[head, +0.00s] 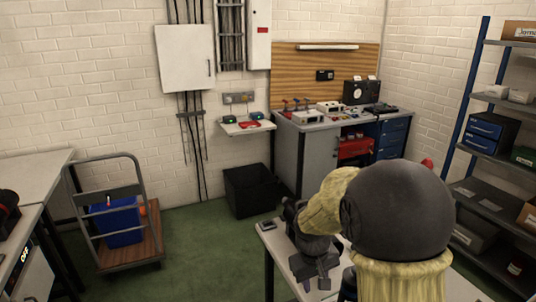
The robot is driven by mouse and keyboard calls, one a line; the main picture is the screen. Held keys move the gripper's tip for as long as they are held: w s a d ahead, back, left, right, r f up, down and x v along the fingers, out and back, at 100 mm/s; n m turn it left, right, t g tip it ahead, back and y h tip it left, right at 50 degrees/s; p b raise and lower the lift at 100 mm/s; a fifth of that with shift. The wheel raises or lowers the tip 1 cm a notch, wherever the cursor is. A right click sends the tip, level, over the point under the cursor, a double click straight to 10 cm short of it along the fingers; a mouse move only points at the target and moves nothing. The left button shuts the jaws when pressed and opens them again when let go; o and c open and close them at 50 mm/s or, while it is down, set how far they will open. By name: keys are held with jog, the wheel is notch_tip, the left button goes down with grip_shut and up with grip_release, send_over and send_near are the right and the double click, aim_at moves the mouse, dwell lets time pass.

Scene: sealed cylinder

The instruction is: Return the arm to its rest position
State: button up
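My arm fills the lower right of the head view, with a large dark grey rounded joint and yellow textured covers. It is bent, and its far end reaches left and down over a light grey table (272,236). My gripper (314,279) is the dark part at that end, low over or at the table top. Its fingers blend into dark shapes there, so I cannot tell whether they are open or holding anything. Much of the table is hidden behind my arm.
A small dark object (268,226) lies at the table's corner. A trolley (130,252) with a blue crate (118,224) stands left, and a black bin (250,190) beyond the table. A workbench (290,155) is at the back, shelves (470,177) at right. Green floor (195,240) is clear between.

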jog(key=s+d+r+m+t+y, duration=0.1)
jog(key=s+d+m, duration=0.1)
jog(key=s, duration=1.1)
jog(key=shift+d+r+m+t+p, duration=0.15)
jog(key=shift+m+t+p, duration=0.2)
jog(key=shift+m, duration=0.45)
